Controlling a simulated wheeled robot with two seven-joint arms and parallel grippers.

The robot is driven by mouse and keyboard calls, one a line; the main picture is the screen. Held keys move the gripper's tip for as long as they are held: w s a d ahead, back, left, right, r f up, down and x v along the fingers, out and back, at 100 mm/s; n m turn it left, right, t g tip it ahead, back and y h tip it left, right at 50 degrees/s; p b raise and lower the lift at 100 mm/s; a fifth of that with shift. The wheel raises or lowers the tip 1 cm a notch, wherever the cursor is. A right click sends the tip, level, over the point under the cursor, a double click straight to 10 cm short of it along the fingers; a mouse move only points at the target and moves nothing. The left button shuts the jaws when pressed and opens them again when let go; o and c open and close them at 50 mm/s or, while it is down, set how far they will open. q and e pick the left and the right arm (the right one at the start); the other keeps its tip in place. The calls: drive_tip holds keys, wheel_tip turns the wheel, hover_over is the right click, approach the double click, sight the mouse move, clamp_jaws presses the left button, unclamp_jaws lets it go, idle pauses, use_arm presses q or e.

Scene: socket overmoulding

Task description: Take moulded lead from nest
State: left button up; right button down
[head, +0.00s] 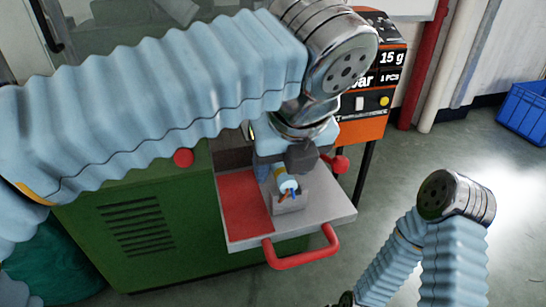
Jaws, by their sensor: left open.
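The nest is a small grey block (291,203) on the sliding tray (325,212) at the front of the green machine. The moulded lead (288,186) shows at the nest as a pale cylindrical end with blue and orange wire ends. My left arm reaches across from the left, and my left gripper (285,168) points down right above the lead. It is open; its fingers are partly hidden, and I cannot tell whether they touch the lead. My right arm is at the lower right, and its gripper is out of the picture.
The tray has a red pad (245,205) on its left and a red front handle (300,250). The green machine body (140,235) stands to the left. An orange control box (375,75) stands behind. A blue crate (524,112) is at the far right; the floor between is clear.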

use_arm(q)
clamp_jaws()
idle(0.3)
